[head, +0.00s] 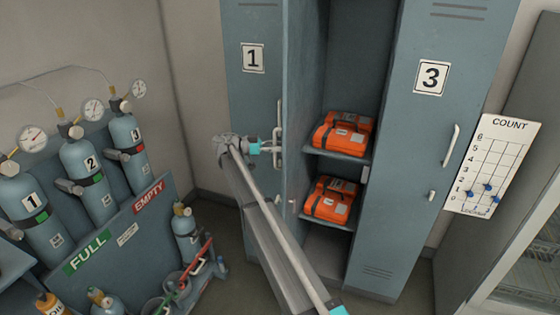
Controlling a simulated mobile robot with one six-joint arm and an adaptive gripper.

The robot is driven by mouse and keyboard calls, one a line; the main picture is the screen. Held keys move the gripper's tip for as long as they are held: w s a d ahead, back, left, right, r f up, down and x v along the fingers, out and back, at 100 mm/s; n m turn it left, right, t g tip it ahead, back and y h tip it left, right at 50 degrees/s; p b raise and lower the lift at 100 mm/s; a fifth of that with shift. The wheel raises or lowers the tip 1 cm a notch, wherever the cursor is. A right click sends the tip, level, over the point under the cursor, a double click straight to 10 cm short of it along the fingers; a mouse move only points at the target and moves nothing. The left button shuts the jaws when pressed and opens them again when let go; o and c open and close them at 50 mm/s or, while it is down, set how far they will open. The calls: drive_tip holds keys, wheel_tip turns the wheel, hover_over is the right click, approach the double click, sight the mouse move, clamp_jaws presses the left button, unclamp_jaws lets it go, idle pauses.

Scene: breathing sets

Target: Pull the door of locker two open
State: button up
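The door of locker two (300,75) stands swung out between lockers one and three, seen at a steep angle, with the locker's inside exposed to its right. Two orange cases (342,133) (330,200) sit on separate shelves inside. My gripper (275,148) is at a pale upright handle (278,128) by the door's left edge. Its fingers are small and overlap the handle, so I cannot tell whether they are closed on it. My arm hides the lower part of the door.
Locker one (252,25) and locker three (415,130) are shut on either side. A cylinder rack (130,235) with several blue cylinders stands at left. A count board (492,165) hangs at right, beside a pale cabinet (510,240).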

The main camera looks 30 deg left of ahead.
drive_tip(key=shift+r+p, duration=0.45)
drive_tip(key=shift+r, duration=0.05)
clamp_jaws()
wheel_tip(320, 180, up, 6)
drive_tip(key=p, duration=0.6)
drive_tip(key=shift+w+r, duration=0.1)
drive_tip(key=shift+r, duration=0.15)
drive_tip(key=shift+r+p, duration=0.4)
drive_tip(key=shift+p, duration=0.25)
drive_tip(key=shift+r, duration=0.25)
